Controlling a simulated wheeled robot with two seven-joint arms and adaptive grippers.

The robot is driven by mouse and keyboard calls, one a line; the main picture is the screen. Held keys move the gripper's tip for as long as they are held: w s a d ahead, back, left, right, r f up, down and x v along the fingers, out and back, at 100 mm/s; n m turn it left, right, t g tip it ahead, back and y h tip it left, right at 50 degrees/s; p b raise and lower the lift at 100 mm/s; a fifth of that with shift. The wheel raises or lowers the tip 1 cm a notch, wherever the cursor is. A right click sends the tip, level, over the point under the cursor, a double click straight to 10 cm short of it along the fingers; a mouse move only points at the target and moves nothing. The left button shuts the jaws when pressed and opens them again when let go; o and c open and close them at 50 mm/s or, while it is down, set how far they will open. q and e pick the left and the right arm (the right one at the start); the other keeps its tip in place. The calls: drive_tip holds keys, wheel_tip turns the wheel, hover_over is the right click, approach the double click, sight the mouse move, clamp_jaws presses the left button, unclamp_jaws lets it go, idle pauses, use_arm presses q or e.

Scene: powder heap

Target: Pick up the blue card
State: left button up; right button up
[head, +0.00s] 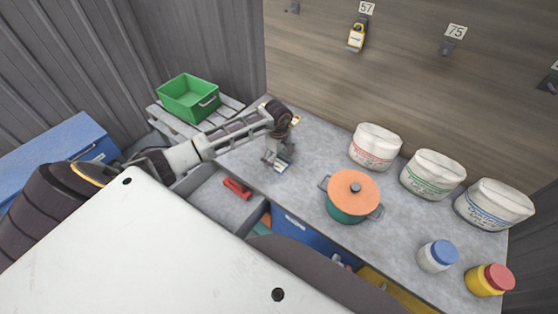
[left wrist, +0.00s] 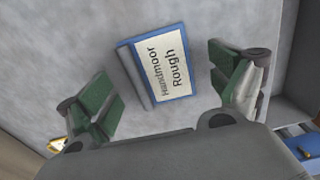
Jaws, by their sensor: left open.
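The blue card (left wrist: 162,62) has a blue border and a cream label reading "Handmoor Rough". It is on the grey worktop (head: 310,181), and in the head view a small part of the card (head: 280,169) shows under my left gripper (head: 280,159). In the left wrist view my left gripper (left wrist: 168,95) is open, with one green-padded finger on each side of the card and clear gaps to it. Its height above the worktop is hard to tell. My right gripper is not in view.
An orange-lidded green pot (head: 352,196) stands right of the gripper, with several white sacks (head: 375,147) behind it. A blue-lidded jar (head: 437,256) and a red-lidded yellow jar (head: 490,280) stand far right. A green crate (head: 188,98) is left.

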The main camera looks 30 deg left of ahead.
use_arm(q)
drive_tip(key=shift+f, duration=0.4)
drive_tip(key=shift+s, duration=0.1)
clamp_jaws()
idle(0.6)
